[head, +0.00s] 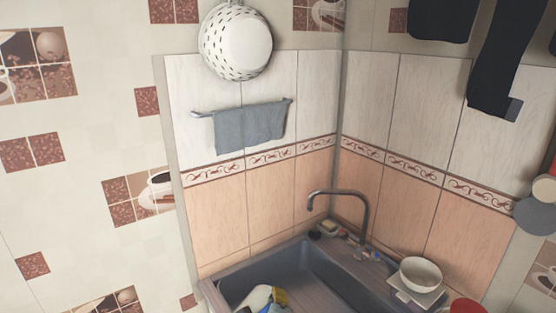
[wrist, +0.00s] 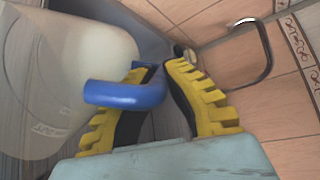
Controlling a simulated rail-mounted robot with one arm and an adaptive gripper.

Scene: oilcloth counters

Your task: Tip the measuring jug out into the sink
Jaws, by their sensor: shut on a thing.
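The measuring jug (wrist: 60,80) is a pale, translucent vessel with a blue handle (wrist: 125,94), filling the left of the wrist view. My gripper (wrist: 158,72), with ridged yellow fingers, is shut on the handle. In the head view the jug (head: 258,298) and my gripper (head: 280,297) show at the bottom edge, in front of the grey sink (head: 310,262) and over its basin area. Most of the jug is cut off there. I cannot tell its exact tilt or whether anything is inside.
A curved metal tap (head: 366,212) rises at the sink's back corner; it also shows in the wrist view (wrist: 268,50). A white bowl (head: 420,272) on a square dish and a red item (head: 466,306) stand to the right. Small items sit by the tap. A towel (head: 249,126) hangs behind.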

